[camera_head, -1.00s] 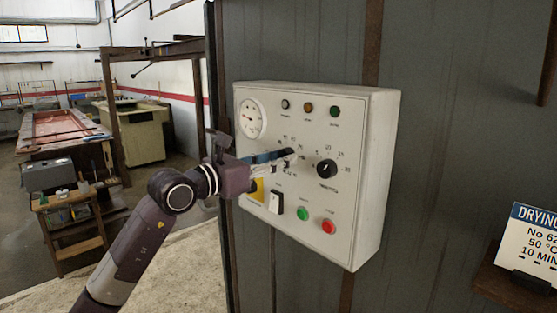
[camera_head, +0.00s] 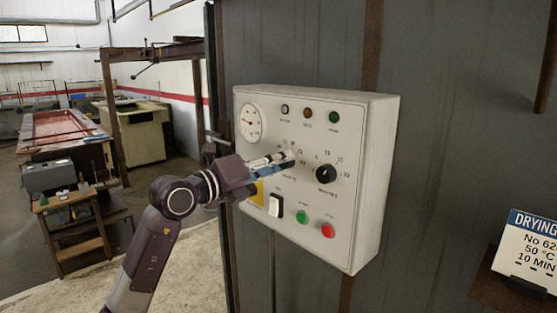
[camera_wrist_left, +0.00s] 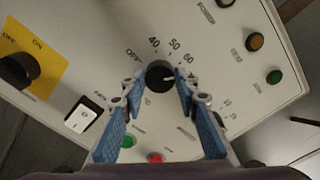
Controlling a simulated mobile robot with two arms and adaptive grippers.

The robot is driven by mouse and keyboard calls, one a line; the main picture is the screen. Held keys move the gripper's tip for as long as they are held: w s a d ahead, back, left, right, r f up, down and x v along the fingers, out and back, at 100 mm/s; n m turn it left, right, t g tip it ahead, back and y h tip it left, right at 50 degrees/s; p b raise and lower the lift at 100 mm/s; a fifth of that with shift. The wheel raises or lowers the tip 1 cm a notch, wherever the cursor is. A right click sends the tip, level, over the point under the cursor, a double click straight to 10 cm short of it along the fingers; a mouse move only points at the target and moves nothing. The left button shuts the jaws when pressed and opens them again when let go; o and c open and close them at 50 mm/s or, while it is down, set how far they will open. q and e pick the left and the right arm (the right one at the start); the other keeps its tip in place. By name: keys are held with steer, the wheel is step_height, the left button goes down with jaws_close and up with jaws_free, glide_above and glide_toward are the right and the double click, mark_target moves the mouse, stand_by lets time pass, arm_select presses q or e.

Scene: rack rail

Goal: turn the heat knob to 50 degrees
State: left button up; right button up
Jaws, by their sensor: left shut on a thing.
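The heat knob (camera_wrist_left: 158,74) is black with a white pointer line. In the left wrist view it sits between the blue-padded fingers of my left gripper (camera_wrist_left: 157,101), which is shut on it. Its dial shows OFF, 40, 50 and 60. The pointer line faces right in that view, past the 60 side; its exact reading is unclear, and part of the scale is hidden by the fingers. In the head view my left gripper (camera_head: 284,159) reaches the white control panel (camera_head: 255,227) from the left and covers the heat knob. My right gripper is not in view.
The minutes knob (camera_head: 326,173) is close to the right of my fingers. A white rocker switch (camera_head: 275,205), a green button (camera_head: 302,217) and a red button (camera_head: 327,230) lie below. A drying sign (camera_head: 530,245) reads 50 °C, 10 MIN.

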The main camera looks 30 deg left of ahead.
arm_select(q)
steer(key=shift+n+p, duration=5.2)
steer(key=shift+p, duration=0.7)
steer(key=o, duration=1.1)
steer(key=shift+a, duration=0.1)
steer(key=shift+o, duration=0.2)
